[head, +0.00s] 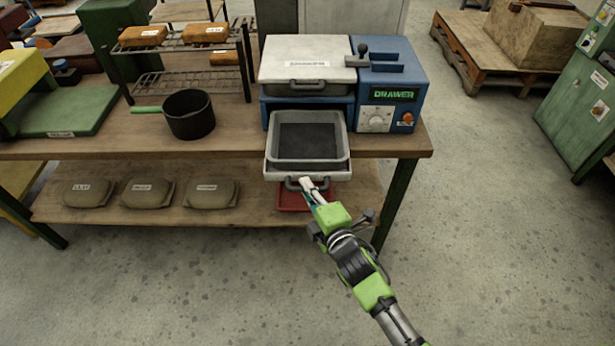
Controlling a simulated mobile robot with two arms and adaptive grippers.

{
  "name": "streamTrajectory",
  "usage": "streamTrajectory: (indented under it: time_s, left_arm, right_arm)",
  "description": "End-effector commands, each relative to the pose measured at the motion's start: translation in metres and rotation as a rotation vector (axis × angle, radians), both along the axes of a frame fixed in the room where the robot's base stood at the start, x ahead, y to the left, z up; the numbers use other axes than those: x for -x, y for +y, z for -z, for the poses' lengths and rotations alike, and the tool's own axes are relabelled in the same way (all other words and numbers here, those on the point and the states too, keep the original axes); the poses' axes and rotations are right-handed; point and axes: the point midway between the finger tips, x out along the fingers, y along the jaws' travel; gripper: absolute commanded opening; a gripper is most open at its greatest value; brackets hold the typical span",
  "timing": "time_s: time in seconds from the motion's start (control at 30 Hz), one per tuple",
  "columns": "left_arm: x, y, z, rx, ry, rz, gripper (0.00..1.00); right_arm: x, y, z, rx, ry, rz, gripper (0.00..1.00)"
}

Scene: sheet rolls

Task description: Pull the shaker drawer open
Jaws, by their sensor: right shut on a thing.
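The blue shaker (395,88) stands on the right end of the wooden workbench, with a green "DRAWER" label on its front. Its light grey drawer (341,150) sticks out well past the bench's front edge, and its dark inside shows empty. The drawer's dark handle (292,185) is at the front. My right gripper (309,186) is at this handle and shut on it; the fingertips partly cover its right side. My left gripper is not in view.
A dark pot (190,115) with a green handle stands left of the shaker, by a wire rack (185,84). Several labelled bags lie on the lower shelf (110,214). A red tray (318,198) is below the drawer. The floor (480,230) at right is clear.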

Motion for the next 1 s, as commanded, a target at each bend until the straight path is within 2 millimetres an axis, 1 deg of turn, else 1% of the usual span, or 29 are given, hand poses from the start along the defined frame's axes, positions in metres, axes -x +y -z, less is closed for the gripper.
streamTrajectory:
  time_s: [0.03,0.23,0.63,0.67,0.7,1.0]
  left_arm:
    - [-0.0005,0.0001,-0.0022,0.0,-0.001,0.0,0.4]
    - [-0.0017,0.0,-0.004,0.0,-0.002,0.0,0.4]
    - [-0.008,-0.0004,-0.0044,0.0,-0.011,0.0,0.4]
    - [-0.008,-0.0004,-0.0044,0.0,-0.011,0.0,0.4]
    - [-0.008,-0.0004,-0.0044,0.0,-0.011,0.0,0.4]
    - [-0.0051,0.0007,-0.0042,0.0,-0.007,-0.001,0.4]
  right_arm:
    - [0.0035,-0.0003,-0.0001,0.0,0.002,0.001,0.0]
    - [0.0096,-0.0004,0.0001,0.0,0.001,0.001,0.0]
    - [0.0104,-0.0003,0.0005,0.001,0.001,0.001,0.0]
    - [0.0104,-0.0003,0.0005,0.001,0.001,0.001,0.12]
    - [0.0104,-0.0003,0.0005,0.001,0.001,0.001,0.18]
    - [0.0106,-0.0003,-0.0001,0.0,0.0,0.0,0.18]
